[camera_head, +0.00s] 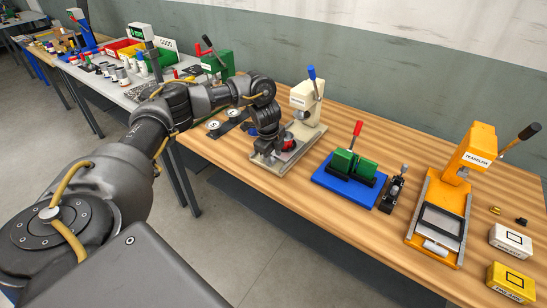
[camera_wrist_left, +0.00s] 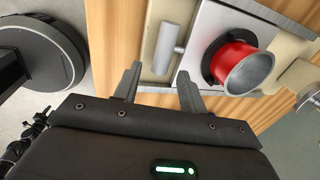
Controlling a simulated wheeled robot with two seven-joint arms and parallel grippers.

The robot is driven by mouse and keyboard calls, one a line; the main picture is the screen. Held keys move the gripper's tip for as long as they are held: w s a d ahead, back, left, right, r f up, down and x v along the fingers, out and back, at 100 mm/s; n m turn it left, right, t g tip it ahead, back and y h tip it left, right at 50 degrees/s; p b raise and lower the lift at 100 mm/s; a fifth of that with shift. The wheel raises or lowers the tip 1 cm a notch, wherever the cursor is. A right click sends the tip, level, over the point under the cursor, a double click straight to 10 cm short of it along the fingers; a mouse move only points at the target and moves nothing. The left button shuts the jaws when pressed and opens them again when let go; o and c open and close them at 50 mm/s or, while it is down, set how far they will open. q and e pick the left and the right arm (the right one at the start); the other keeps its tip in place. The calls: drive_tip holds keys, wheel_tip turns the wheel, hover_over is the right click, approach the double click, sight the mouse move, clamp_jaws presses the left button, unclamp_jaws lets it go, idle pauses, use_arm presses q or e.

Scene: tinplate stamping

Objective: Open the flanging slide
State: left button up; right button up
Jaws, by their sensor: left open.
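The cream flanging press (camera_head: 303,103) with a blue-tipped lever stands on the wooden bench. A grey cylindrical bar handle (camera_wrist_left: 166,48) on a short stem is at the slide's front end. My left gripper (camera_wrist_left: 158,84) is open and empty, its two fingers pointing toward the handle, apart from it in the picture. In the head view my left gripper (camera_head: 264,132) is over the press's front, its fingertips hard to make out. My right gripper is not in view.
Right of the press are a green fixture on a blue base (camera_head: 343,180), a small black clamp (camera_head: 393,192) and an orange press (camera_head: 445,195). Dark round-topped fixtures (camera_head: 216,127) stand to the left. The bench's front edge runs below the press.

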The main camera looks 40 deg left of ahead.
use_arm(q)
drive_tip(key=shift+w+f, duration=0.1)
drive_tip(key=shift+f, duration=0.6)
clamp_jaws()
drive_tip(key=shift+r, duration=0.1)
